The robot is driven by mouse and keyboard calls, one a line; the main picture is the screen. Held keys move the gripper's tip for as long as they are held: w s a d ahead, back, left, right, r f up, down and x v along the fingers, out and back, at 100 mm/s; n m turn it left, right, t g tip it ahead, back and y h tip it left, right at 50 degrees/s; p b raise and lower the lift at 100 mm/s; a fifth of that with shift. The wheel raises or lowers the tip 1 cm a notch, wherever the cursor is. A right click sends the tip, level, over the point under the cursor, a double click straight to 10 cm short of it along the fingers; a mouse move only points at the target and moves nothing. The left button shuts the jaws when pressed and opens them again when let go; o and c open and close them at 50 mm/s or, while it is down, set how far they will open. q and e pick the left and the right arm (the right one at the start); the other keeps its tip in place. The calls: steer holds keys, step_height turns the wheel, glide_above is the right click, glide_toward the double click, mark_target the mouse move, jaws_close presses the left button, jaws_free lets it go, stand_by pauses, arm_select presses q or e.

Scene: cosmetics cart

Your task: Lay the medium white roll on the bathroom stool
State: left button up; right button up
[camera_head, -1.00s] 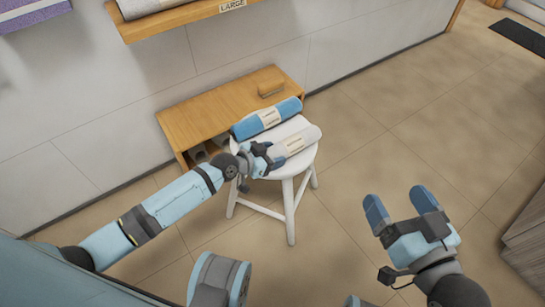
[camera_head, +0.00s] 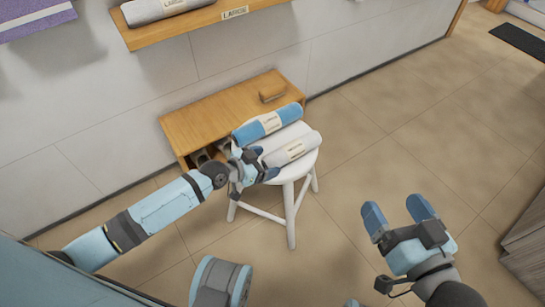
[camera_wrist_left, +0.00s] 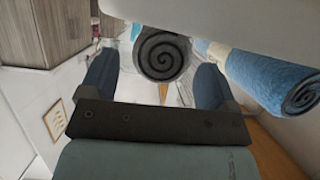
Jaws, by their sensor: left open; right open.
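The white roll (camera_head: 292,150) with a paper label lies on the white stool (camera_head: 276,174), beside a blue roll (camera_head: 267,124) that also lies there. My left gripper (camera_head: 262,163) is open at the near left end of the white roll. In the left wrist view the roll's dark spiral end (camera_wrist_left: 162,55) shows just beyond and between the two open fingertips, and the blue roll (camera_wrist_left: 270,78) lies to the right. My right gripper (camera_head: 398,214) is open and empty, above the floor right of the stool.
A wooden bench (camera_head: 218,112) with a small wooden block (camera_head: 272,91) stands against the wall behind the stool. A wooden shelf (camera_head: 202,24) marked LARGE holds a grey roll (camera_head: 163,8) above it. The floor (camera_head: 375,130) to the right is clear.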

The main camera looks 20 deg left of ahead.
arm_select(q)
steer(key=p+v, duration=0.2)
steer(key=v, duration=0.6)
steer(key=shift+s+a, duration=0.2)
arm_select(e)
step_height(320, 180, up, 4)
steer(key=shift+d+f+m+t, duration=0.1)
steer(key=shift+m+t, duration=0.3)
steer(key=shift+t, duration=0.5)
arm_select(q)
steer(key=shift+r, duration=0.15)
